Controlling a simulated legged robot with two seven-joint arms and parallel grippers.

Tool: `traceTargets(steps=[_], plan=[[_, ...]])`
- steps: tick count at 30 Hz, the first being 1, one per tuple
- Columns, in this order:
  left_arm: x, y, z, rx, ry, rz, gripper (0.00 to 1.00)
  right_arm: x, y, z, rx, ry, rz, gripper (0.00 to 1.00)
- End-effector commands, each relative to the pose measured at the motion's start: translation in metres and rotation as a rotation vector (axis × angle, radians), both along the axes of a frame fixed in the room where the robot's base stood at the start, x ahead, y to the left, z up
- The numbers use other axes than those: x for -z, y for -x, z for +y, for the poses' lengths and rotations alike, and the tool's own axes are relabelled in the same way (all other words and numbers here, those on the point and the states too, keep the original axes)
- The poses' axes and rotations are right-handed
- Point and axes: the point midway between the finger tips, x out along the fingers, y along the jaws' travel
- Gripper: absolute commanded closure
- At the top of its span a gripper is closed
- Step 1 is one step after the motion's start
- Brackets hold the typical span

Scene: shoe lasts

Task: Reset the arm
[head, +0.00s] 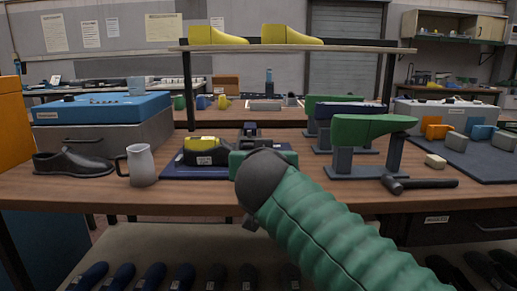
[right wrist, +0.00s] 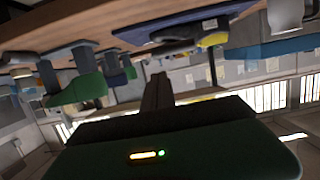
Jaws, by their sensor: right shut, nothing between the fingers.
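My right arm, in a ribbed green sleeve, comes in from the lower right of the head view and ends at a dark round wrist in front of the table edge. The right gripper (right wrist: 157,92) shows in the right wrist view as dark fingers closed together, with nothing between them. In the head view the wrist mostly hides it. A yellow-topped black last (head: 205,150) sits on a navy board (head: 182,172) just left of the wrist; it also shows in the right wrist view (right wrist: 213,40). My left gripper is not in view.
The wooden table (head: 100,192) holds a black shoe (head: 72,163), a grey mug (head: 140,165), green lasts on stands (head: 370,128) and a hammer (head: 420,183). Yellow lasts (head: 290,35) stand on the shelf above. Several dark shoes line the lower shelf (head: 150,240).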

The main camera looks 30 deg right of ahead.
Motion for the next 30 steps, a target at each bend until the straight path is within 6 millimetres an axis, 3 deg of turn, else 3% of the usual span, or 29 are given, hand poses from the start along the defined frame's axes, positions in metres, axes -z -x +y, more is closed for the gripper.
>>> traceTargets(steps=[6,19,21,23,26,30], plan=[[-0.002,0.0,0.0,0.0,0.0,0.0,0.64,-0.003,0.014,0.012,-0.002,0.004,-0.001,1.0],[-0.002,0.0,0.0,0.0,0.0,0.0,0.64,-0.002,0.014,0.012,-0.003,0.003,0.0,1.0],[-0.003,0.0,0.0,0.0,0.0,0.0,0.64,0.007,0.012,0.014,-0.012,0.002,0.023,1.0],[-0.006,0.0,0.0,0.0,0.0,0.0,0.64,0.027,0.006,0.018,-0.033,-0.001,0.073,1.0],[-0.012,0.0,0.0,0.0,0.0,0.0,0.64,0.092,-0.003,0.032,-0.106,-0.012,0.23,1.0],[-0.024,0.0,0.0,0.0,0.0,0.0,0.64,0.216,0.007,0.059,-0.245,-0.061,0.509,1.0]])
